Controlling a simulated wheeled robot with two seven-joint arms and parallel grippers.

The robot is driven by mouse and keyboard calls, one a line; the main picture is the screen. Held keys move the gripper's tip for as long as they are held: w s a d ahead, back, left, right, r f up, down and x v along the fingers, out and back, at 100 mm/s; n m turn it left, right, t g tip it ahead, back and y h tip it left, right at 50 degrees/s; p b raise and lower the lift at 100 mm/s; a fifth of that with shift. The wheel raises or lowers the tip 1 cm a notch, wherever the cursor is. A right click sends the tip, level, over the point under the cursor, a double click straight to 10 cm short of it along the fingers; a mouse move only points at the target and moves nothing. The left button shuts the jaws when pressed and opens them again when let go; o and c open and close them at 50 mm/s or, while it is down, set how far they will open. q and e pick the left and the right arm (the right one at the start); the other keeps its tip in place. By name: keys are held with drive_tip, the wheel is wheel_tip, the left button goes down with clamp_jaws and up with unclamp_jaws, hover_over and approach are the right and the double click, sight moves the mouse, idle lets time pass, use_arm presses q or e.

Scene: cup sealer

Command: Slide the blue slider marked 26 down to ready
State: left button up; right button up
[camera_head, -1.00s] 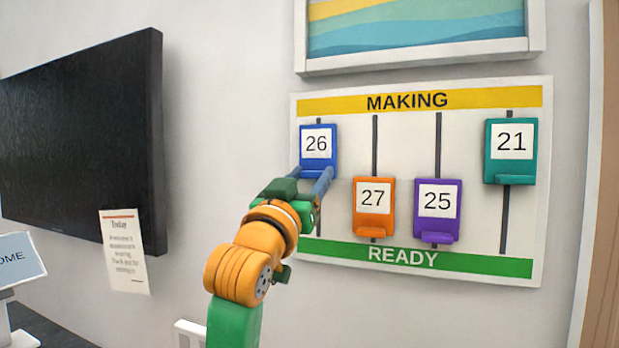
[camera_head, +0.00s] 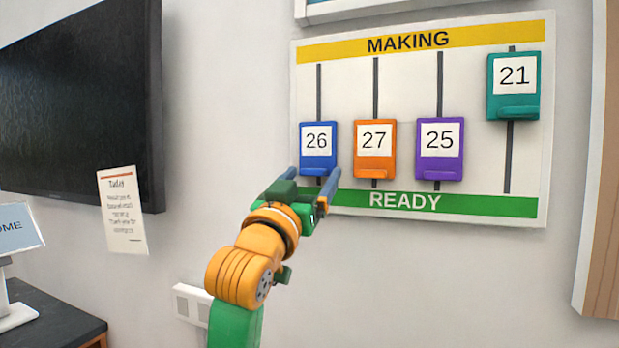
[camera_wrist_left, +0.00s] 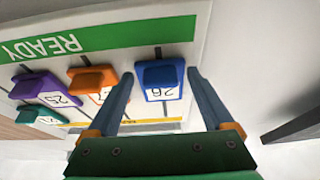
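The blue slider marked 26 (camera_head: 318,143) sits low on the leftmost slot of the wall board, just above the green READY band (camera_head: 430,203). It is level with the orange slider 27 and the purple slider 25. My left gripper (camera_head: 313,173) is at its lower end, its two blue fingers spread to either side. In the left wrist view the blue slider (camera_wrist_left: 160,82) shows between the open fingertips (camera_wrist_left: 160,76), with narrow gaps at its sides. I cannot tell whether a finger touches it. My right gripper is not in view.
The orange slider 27 (camera_head: 375,143) is close to the right, then the purple slider 25 (camera_head: 440,145). The teal slider 21 (camera_head: 514,80) is high, near the yellow MAKING band (camera_head: 420,40). A dark screen (camera_head: 85,100) hangs to the left. The wall below the board is clear.

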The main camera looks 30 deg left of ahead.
use_arm(q)
drive_tip(key=b+v, duration=0.4)
drive_tip(key=v, duration=0.3)
idle(0.3)
drive_tip(key=shift+f, duration=0.1)
